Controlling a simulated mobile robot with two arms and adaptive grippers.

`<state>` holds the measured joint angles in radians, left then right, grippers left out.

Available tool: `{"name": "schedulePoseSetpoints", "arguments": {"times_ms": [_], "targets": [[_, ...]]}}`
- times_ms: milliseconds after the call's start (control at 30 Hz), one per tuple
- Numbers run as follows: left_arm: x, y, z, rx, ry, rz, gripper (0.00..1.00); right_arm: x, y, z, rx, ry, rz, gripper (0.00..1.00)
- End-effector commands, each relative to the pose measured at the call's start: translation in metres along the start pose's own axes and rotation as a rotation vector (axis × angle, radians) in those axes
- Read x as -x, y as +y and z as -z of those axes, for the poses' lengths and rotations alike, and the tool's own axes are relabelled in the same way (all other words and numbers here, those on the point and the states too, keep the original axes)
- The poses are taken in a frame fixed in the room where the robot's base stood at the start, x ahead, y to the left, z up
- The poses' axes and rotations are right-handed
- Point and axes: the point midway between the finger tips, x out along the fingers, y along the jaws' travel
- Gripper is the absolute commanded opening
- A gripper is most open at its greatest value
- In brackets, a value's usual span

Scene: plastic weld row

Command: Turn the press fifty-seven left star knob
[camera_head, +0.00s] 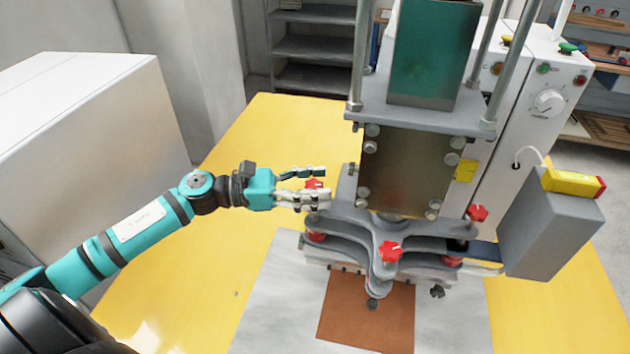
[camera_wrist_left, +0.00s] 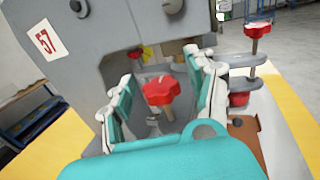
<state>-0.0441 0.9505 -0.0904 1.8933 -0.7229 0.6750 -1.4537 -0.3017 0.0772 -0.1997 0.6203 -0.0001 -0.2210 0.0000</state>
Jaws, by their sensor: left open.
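The left red star knob (camera_head: 313,184) is on the left side of the grey press (camera_head: 345,225). In the left wrist view the red knob (camera_wrist_left: 161,91) lies between the fingers of my left gripper (camera_wrist_left: 165,95). My left gripper (camera_head: 312,187) reaches in from the left and is open, with its fingers on either side of the knob. I cannot tell whether they touch it. The label 57 (camera_wrist_left: 45,42) shows on the press side in the wrist view. My right gripper is not in view.
Another red star knob (camera_head: 389,251) is at the press front and one more (camera_head: 477,212) at its right. A grey box (camera_head: 550,225) stands at the right. The table left of the press is clear.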

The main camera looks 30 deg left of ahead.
Motion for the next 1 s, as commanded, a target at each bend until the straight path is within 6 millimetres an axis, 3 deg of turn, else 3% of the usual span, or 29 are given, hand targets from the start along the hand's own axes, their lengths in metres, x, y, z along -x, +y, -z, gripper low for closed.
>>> {"name": "schedulePoseSetpoints", "arguments": {"times_ms": [200, 633, 1000], "targets": [[0.0, 0.0001, 0.0003, 0.001, 0.0, 0.0, 0.56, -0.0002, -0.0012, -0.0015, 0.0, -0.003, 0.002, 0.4], [0.0001, 0.0, 0.0001, 0.001, -0.001, 0.0, 0.0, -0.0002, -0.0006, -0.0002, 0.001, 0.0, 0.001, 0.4], [0.0005, 0.0003, 0.0004, 0.001, 0.001, -0.001, 0.0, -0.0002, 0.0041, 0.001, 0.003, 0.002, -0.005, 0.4]]}}
